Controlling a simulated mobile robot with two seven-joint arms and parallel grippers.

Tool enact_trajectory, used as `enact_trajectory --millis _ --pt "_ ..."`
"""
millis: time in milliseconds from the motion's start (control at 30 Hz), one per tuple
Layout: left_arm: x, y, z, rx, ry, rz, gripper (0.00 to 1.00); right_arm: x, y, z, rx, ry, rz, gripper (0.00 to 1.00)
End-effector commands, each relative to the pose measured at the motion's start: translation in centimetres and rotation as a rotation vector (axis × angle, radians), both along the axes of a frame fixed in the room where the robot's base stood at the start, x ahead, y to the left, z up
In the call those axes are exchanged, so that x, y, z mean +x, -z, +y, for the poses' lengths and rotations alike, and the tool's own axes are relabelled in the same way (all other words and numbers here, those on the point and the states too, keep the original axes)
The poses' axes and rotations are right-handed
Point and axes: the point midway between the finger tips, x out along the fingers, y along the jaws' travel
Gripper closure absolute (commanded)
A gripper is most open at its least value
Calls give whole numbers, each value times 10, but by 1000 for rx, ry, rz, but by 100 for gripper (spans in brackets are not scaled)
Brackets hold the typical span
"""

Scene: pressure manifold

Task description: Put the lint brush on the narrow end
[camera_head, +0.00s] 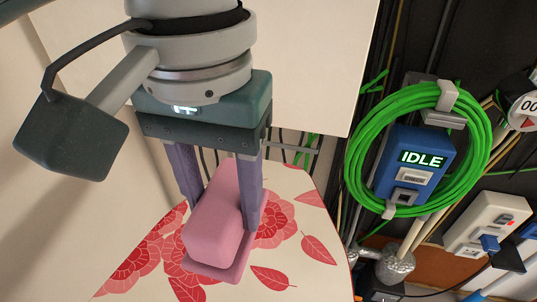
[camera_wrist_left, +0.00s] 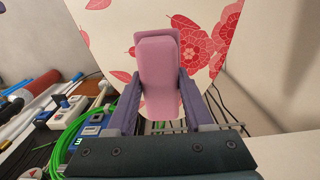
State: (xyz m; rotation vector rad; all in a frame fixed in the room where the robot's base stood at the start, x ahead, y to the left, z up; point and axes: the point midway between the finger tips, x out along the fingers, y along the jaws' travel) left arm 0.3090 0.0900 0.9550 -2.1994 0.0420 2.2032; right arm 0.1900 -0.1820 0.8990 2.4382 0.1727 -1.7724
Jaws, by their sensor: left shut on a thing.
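The lint brush (camera_head: 212,228) is a pink block with a thin flat plate along one side. My left gripper (camera_head: 222,205), with purple fingers, is shut on it. In the left wrist view the lint brush (camera_wrist_left: 159,78) sits between the two fingers and sticks out past their tips. The board (camera_head: 310,270) has a cream cover with red flowers and leaves, and one end of it tapers near my gripper. The lint brush is over this tapered end; I cannot tell whether it touches the cover.
A coiled green hose (camera_head: 362,150) surrounds a blue box (camera_head: 409,165) reading IDLE at the right. A white box (camera_head: 487,224), a round gauge (camera_head: 524,108) and cables are farther right. A cream panel (camera_head: 315,70) stands behind my gripper. The board's cover is clear right of the brush.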

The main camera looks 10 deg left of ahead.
Motion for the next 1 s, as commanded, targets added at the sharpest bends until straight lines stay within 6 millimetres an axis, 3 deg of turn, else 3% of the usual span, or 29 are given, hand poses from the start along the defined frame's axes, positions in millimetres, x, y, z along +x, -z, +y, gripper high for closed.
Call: enact_trajectory --millis 33,133,367,600,1000 --pt "-1 19 1 3 -2 4 92 0 8 0 -1 -1 1 0" --pt "0 41 1 2 -1 2 92 0 13 -1 -5 -3 0 0" --pt "0 63 0 1 -1 0 92 0 18 -2 -8 -5 1 0" --pt "0 99 1 1 0 0 92 -1 30 -2 -7 -4 1 0" --pt "0 103 0 1 -1 0 92 -1 29 -1 -2 -1 2 0"
